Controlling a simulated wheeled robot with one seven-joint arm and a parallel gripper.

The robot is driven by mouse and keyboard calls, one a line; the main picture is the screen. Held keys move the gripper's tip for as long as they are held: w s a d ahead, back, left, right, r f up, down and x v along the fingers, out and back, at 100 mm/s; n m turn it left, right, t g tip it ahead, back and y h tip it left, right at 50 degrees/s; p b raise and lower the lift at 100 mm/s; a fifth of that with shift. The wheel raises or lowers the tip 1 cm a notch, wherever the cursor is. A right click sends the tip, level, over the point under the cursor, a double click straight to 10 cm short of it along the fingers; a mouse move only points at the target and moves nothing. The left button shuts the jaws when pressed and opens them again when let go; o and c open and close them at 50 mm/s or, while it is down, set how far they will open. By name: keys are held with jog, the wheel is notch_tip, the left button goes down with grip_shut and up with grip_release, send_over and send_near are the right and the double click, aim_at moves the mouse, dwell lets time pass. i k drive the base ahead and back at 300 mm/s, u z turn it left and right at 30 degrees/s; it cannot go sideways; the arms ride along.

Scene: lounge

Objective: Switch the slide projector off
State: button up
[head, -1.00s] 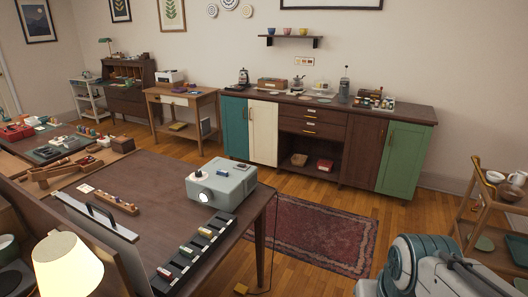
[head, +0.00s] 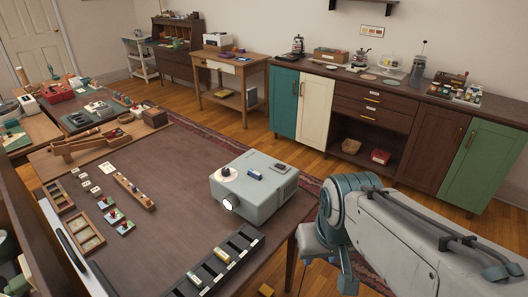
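The slide projector (head: 254,190) is a pale grey-green box near the right edge of the dark table (head: 165,225). Its round lens (head: 229,204) faces the lower left and looks bright white. On its top are a round dark knob (head: 225,172), a small blue piece (head: 255,174) that may be a switch, and a small dark patch (head: 280,168). My arm shows at the right, beyond the projector's right side and apart from it in the picture.
A dark slotted rack (head: 218,264) with a few small pieces lies in front of the projector. Wooden trays (head: 86,232) and small cards lie at the table's left. A long cabinet (head: 348,118) stands at the back. The table's middle is clear.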

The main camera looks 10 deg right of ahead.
aim_at(279, 166)
jog(key=z, duration=0.05)
jog(key=k, duration=0.65)
jog(key=z, duration=0.4)
jog(key=i, duration=1.45)
jog(key=z, duration=0.3)
